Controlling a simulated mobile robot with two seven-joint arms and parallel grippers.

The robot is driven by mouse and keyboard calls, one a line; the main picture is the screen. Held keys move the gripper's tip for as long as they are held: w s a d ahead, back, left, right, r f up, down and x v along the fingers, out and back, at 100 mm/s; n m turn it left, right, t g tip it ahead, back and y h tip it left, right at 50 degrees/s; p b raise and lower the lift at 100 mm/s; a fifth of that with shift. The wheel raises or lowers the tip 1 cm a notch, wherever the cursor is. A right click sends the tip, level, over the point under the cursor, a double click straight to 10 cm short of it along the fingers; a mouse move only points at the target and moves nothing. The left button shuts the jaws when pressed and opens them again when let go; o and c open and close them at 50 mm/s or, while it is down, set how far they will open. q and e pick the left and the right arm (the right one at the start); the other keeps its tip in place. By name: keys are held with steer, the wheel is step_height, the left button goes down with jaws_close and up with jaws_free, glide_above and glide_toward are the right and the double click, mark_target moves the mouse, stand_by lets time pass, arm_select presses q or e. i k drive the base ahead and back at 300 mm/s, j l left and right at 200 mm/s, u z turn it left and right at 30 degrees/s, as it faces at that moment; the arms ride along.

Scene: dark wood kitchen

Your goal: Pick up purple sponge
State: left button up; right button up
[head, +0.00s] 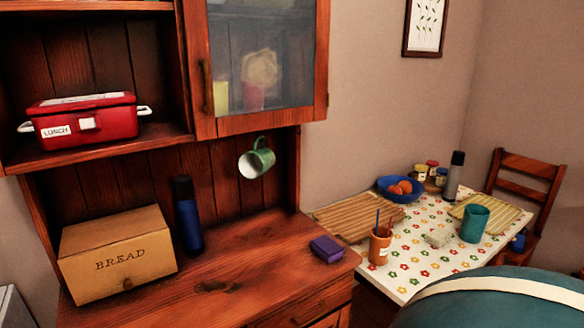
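The purple sponge (326,249) lies flat on the wooden counter of the hutch, near its right front corner. Its top and front sides show, and nothing covers it. Neither of my grippers shows in the head view.
A bread box (118,253) and a dark blue flask (188,216) stand left on the counter. A green mug (257,159) hangs above. The counter around the sponge is clear. To the right, a flowered table (411,262) holds an orange cup (380,246), a teal cup (474,223) and a blue bowl (399,190).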

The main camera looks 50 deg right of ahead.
mark_target(326, 247)
steer(key=z, duration=1.7)
